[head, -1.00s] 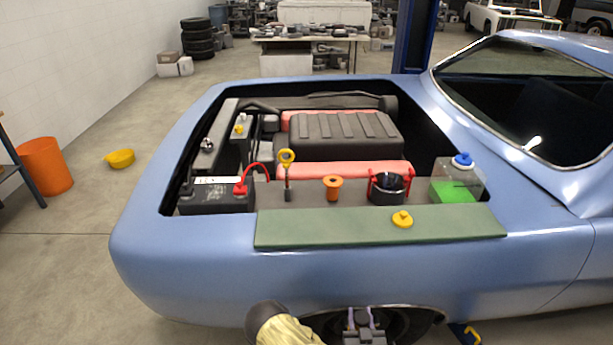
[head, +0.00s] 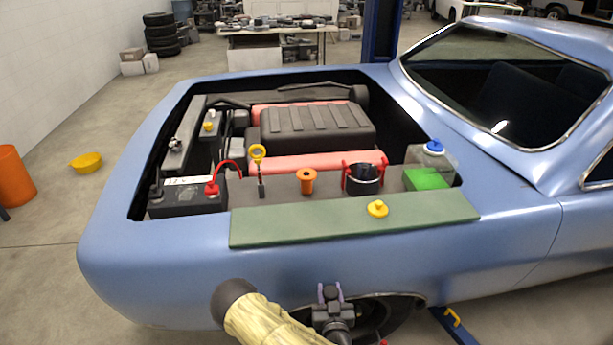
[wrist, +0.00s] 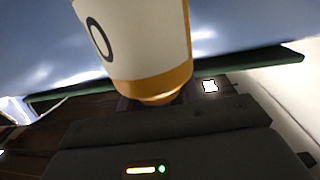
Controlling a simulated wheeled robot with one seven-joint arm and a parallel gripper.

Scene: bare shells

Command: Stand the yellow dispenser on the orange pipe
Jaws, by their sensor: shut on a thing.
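The yellow dispenser (wrist: 135,40) shows large in the wrist view. It has a white label with a dark ring mark and a yellow-orange narrowing end. My gripper (wrist: 155,103) is shut on that narrow end. In the head view my gripper (head: 330,292) is low in front of the car's side, near the wheel. I cannot make out the dispenser in that view. The orange pipe (head: 307,181) stands upright in the engine bay, with a wide rim and a dark opening on top. It is well above and beyond my gripper, and apart from it.
A green mat (head: 280,223) lies on the fender edge, with a yellow cap (head: 377,209) on it. A yellow-ringed dipstick (head: 259,170), a black cup with red clips (head: 362,180) and a green-liquid tank (head: 428,178) flank the pipe. A black battery (head: 187,200) stands left.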

